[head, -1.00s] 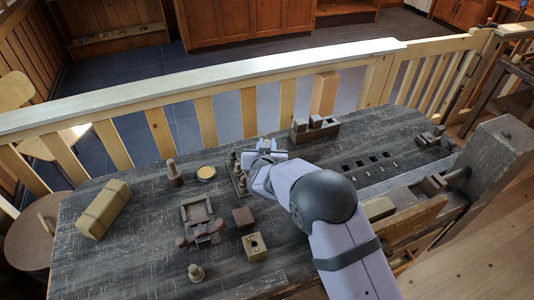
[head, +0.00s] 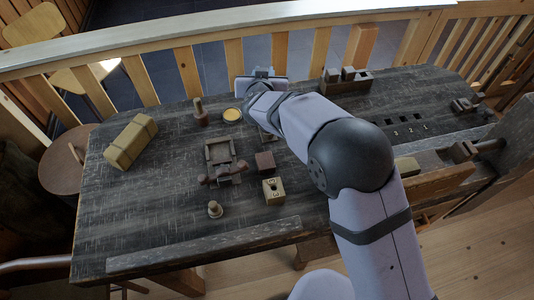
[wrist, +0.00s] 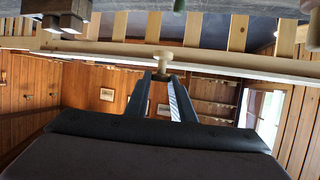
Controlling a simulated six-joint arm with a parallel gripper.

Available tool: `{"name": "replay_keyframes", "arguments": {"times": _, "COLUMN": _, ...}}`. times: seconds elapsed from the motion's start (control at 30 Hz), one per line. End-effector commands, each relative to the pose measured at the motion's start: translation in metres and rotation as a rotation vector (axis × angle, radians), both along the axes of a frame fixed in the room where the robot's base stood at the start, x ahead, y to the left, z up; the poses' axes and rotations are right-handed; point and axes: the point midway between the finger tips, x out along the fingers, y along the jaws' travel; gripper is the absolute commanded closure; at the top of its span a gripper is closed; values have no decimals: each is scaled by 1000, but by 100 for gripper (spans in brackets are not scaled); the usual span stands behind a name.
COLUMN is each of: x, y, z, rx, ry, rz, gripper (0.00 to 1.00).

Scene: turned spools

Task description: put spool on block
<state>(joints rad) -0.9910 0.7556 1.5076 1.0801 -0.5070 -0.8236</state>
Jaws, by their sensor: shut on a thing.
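My gripper (wrist: 162,76) is shut on a pale turned spool (wrist: 163,59), which shows between the fingertips in the wrist view. In the head view my gripper (head: 262,74) is near the table's far edge, by the railing; its fingertips and the held spool cannot be made out there. A dark reddish block (head: 265,161) and a tan block with holes in its top (head: 273,191) stand on the table, nearer the front than the gripper. I cannot tell which block the task means. Another turned spool (head: 215,210) stands upright near the front.
A wooden cradle (head: 220,153), a peg on a dark base (head: 200,114), a yellow-topped dish (head: 232,115) and a strapped tan box (head: 131,142) stand to the left. A compartmented holder (head: 346,80) is at the back. My arm partly hides a rack (head: 267,134).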

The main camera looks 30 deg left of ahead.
Motion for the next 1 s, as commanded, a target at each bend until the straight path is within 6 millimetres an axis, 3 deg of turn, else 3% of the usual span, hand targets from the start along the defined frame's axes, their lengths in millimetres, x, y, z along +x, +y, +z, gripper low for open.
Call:
{"name": "replay_keyframes", "arguments": {"times": 0.03, "x": -17, "y": 17, "z": 15, "rx": 6, "ry": -2, "rz": 34, "gripper": 99}}
{"name": "replay_keyframes", "arguments": {"times": 0.2, "x": -82, "y": 55, "z": 43, "rx": 4, "ry": 0, "rz": 141, "gripper": 99}}
{"name": "replay_keyframes", "arguments": {"times": 0.43, "x": -168, "y": 66, "z": 50, "rx": -2, "ry": 1, "rz": 235, "gripper": 99}}
{"name": "replay_keyframes", "arguments": {"times": 0.5, "x": -190, "y": 60, "z": 48, "rx": -3, "ry": 1, "rz": 240, "gripper": 99}}
{"name": "replay_keyframes", "arguments": {"times": 0.67, "x": -214, "y": 32, "z": 37, "rx": -2, "ry": 2, "rz": 204, "gripper": 99}}
{"name": "replay_keyframes", "arguments": {"times": 1.0, "x": -199, "y": -69, "z": -11, "rx": -4, "ry": 1, "rz": -32, "gripper": 99}}
